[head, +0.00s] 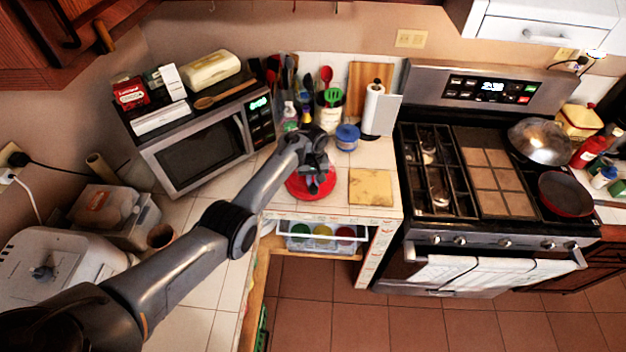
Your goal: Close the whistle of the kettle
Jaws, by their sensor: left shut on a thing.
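A round red thing (294,186) on the tiled counter, right of the microwave, is the likely kettle. It is small in the head view and largely covered by my left gripper, so I cannot make out its whistle or spout. My left gripper (314,184) points down over the red thing, with its fingers against it, and is shut on part of it. I cannot tell which part is held. My right gripper is not in view.
A microwave (195,152) stands left of the gripper. A utensil holder (328,115), a blue-lidded jar (347,136) and a paper towel roll (374,107) stand behind.

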